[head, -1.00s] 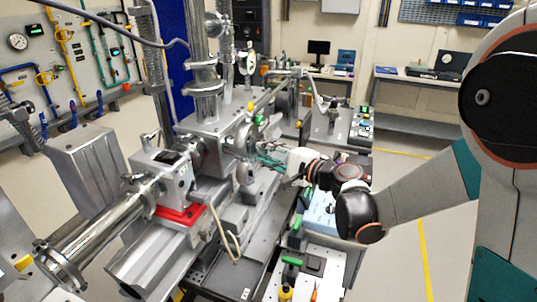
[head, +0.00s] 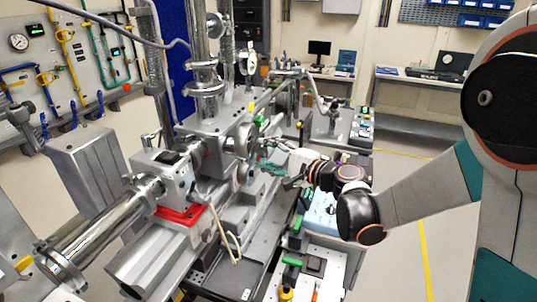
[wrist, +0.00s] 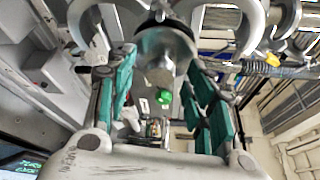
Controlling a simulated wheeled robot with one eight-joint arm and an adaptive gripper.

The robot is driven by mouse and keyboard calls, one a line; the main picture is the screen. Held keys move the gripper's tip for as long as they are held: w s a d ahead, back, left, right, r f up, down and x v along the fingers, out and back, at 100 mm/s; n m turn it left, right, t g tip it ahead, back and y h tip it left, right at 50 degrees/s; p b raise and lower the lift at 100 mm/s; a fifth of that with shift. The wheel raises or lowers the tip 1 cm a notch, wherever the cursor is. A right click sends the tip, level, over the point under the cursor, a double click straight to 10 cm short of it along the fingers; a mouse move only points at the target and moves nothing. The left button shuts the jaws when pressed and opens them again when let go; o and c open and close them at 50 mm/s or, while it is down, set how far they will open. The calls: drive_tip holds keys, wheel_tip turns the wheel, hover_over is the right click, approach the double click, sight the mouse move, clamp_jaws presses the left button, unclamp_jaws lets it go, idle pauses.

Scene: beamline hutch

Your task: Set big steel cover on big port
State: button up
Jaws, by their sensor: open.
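My gripper (head: 270,166) is in front of the steel chamber's right face, with its green pads spread. In the wrist view the pads of my gripper (wrist: 163,100) stand wide apart, with nothing clamped between them. A round steel part with a blunt end (wrist: 160,65) shows beyond and between them; I cannot tell if it is a knob on the cover. In the head view a round steel disc (head: 253,136) is at the chamber face, just above and left of my gripper. I cannot tell whether this disc is the big cover or the port's flange.
The steel chamber (head: 212,127) and its pipes crowd the left side. Curved bright metal parts are close above my fingers in the wrist view. A white cart (head: 322,262) with tools stands below my arm. Open floor (head: 395,265) lies to the right.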

drive_tip(key=v, duration=1.2)
drive_tip(key=s+d+f+n+g+h+b, duration=0.1)
drive_tip(key=s+d+f+n+h, duration=0.1)
drive_tip(key=s, duration=0.5)
drive_tip(key=s+d+f+n+g+h+b, duration=0.1)
drive_tip(key=s+d+f+n+h, duration=0.2)
drive_tip(key=s+d+n+h, duration=0.2)
drive_tip(key=s+d+f+n+g+h+b, duration=0.2)
drive_tip(key=s+d+n+h, duration=0.2)
drive_tip(key=s, duration=0.6)
drive_tip(key=shift+s+d+f+h, duration=0.3)
drive_tip(key=shift+s+d+h, duration=0.1)
drive_tip(key=shift+h, duration=0.3)
